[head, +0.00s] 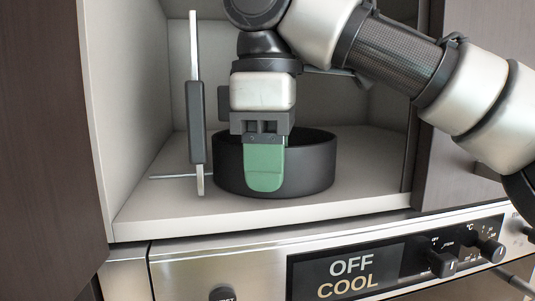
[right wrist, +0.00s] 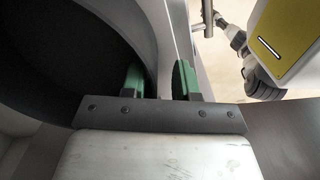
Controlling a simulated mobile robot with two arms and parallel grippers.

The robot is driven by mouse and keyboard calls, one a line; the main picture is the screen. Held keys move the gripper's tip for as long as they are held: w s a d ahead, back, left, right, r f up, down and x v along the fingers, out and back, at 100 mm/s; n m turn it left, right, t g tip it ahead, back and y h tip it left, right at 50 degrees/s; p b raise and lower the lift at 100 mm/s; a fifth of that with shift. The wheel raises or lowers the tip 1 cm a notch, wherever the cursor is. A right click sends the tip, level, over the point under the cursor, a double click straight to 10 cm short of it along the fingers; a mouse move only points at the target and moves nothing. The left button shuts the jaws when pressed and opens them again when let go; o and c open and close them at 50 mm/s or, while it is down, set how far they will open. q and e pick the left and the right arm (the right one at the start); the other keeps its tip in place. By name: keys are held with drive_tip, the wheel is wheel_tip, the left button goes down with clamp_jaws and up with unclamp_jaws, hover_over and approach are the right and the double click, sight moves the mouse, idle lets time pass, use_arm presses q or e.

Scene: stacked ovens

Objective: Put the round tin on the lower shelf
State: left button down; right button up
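The round tin (head: 317,168) is black, low and open-topped. It stands upright on the pale floor (head: 160,222) of a cabinet niche above the oven. My right gripper (head: 264,165) points down at its near wall, with one green finger in front of the tin. In the right wrist view the tin (right wrist: 110,38) fills the left side. There the two green fingers of my right gripper (right wrist: 160,82) are apart, one on the inner side of the wall and one outside, with a gap showing. I cannot tell whether this niche is the lower shelf. My left gripper is not in view.
A thin upright pale bar with a dark grip (head: 196,120) stands close left of the tin. The oven panel (head: 350,270) with knobs (head: 442,262) lies just below the niche. Dark cabinet fronts flank it. Bare niche floor shows left and right of the tin.

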drive_tip(key=shift+w+r, duration=0.2)
drive_tip(key=shift+r, duration=0.4)
wheel_tip(320, 180, up, 4)
drive_tip(key=shift+f, duration=0.15)
drive_tip(key=shift+r, duration=1.25)
